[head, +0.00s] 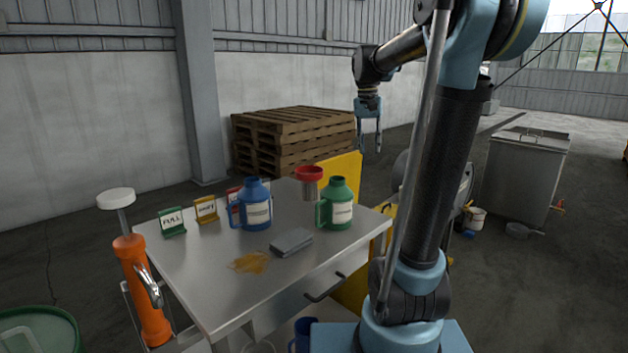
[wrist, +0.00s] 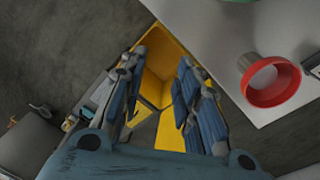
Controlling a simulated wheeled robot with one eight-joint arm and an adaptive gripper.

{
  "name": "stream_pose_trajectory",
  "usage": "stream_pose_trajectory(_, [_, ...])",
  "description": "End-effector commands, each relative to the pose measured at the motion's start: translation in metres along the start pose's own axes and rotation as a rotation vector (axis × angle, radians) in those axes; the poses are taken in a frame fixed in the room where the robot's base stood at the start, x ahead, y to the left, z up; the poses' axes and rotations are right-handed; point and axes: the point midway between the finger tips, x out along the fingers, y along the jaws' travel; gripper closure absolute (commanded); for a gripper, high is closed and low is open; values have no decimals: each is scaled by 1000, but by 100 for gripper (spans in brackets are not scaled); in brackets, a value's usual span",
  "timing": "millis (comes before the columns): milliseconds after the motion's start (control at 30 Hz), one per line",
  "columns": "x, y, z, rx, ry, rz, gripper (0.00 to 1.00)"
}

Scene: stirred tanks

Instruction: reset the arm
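My gripper (head: 369,138) hangs pointing down in the head view, high beside the far right side of the metal table (head: 215,290). Its two blue fingers stand apart with nothing between them. The wrist view shows the same gripper (wrist: 160,90) with a clear gap between the fingers, above a yellow bin-like object (wrist: 180,50) and the floor. My arm is raised and bent at the elbow, which is partly cut off by the top of the head view.
The table carries a blue jug (head: 254,207), a green jug (head: 336,205), a red-rimmed funnel (head: 309,175), a grey block (head: 291,242), an orange spill (head: 250,262) and several sign cards (head: 172,221). Pallets (head: 290,140) stand behind. A grey tank (head: 525,175) stands right.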

Motion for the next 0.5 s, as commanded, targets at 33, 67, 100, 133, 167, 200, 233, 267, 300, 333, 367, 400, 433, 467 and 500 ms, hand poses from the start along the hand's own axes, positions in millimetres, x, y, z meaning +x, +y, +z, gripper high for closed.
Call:
stream_pose_trajectory(33, [6, 4, 12, -7, 6, -5, 70])
stream_pose_trajectory(67, [8, 6, 18, -13, 9, -8, 70])
stream_pose_trajectory(100, [13, 9, 27, -21, 13, -12, 70])
stream_pose_trajectory(133, [16, 11, 33, -26, 16, -15, 70])
stream_pose_trajectory(167, [19, 13, 39, -31, 19, -19, 70])
stream_pose_trajectory(200, [24, 15, 47, -39, 24, -23, 70])
stream_pose_trajectory(233, [28, 17, 53, -45, 28, -26, 70])
stream_pose_trajectory(267, [32, 18, 59, -50, 32, -29, 70])
stream_pose_trajectory(300, [37, 21, 67, -57, 36, -33, 70])
stream_pose_trajectory(333, [40, 22, 73, -63, 39, -36, 70])
stream_pose_trajectory(367, [44, 24, 79, -69, 43, -38, 70])
stream_pose_trajectory(400, [50, 26, 87, -76, 48, -42, 70])
stream_pose_trajectory(433, [54, 28, 93, -81, 52, -44, 70])
stream_pose_trajectory(467, [58, 29, 99, -87, 56, -47, 70])
stream_pose_trajectory(500, [64, 31, 107, -95, 61, -51, 70])
